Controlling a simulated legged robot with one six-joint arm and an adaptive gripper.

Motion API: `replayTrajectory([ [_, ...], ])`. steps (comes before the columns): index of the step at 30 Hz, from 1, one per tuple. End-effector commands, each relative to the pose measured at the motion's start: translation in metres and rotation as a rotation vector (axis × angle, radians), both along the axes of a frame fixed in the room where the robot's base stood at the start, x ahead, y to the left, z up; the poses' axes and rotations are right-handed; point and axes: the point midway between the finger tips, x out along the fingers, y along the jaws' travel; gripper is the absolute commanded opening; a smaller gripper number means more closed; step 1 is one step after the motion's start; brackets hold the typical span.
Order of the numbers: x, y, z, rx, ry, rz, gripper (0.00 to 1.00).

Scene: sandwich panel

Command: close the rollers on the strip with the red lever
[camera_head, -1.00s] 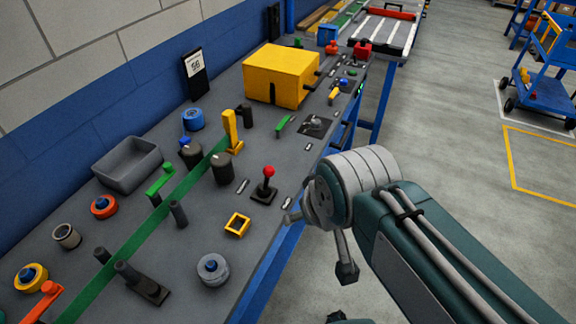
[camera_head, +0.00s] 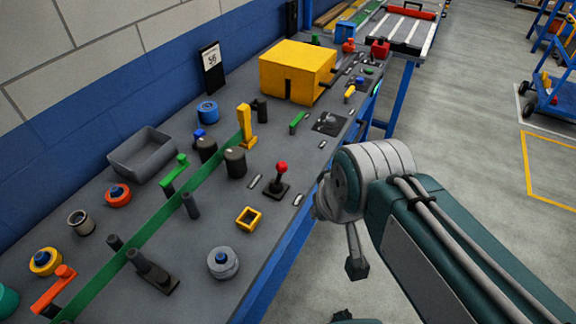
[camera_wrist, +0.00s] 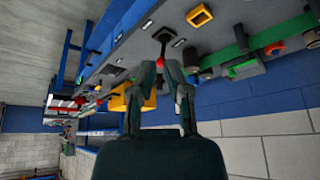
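The red lever (camera_head: 281,168) has a red ball on a short dark stem and stands upright on a black base on the bench. Two dark rollers (camera_head: 235,161) stand either side of the green strip (camera_head: 160,222), which runs lengthwise along the bench. I cannot tell whether they touch it. In the wrist view the red knob (camera_wrist: 159,62) appears between the fingers of my gripper (camera_wrist: 166,68). The fingers are apart; contact with the knob cannot be seen.
A yellow box (camera_head: 297,70) stands farther along the bench. A yellow square frame (camera_head: 249,219) and a grey spool (camera_head: 223,263) lie near the lever. A grey bin (camera_head: 143,155), coloured rolls and an orange lever (camera_head: 55,288) are to the left.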

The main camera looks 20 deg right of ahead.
Motion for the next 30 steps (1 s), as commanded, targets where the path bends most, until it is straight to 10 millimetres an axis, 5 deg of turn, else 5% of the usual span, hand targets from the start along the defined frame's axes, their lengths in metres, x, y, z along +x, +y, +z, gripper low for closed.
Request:
replayTrajectory([
  [15, 0.037, -0.003, -0.051, 0.421, 0.348, -0.044, 0.00],
  [30, 0.098, -0.044, -0.082, 0.974, 0.317, -0.112, 0.00],
])
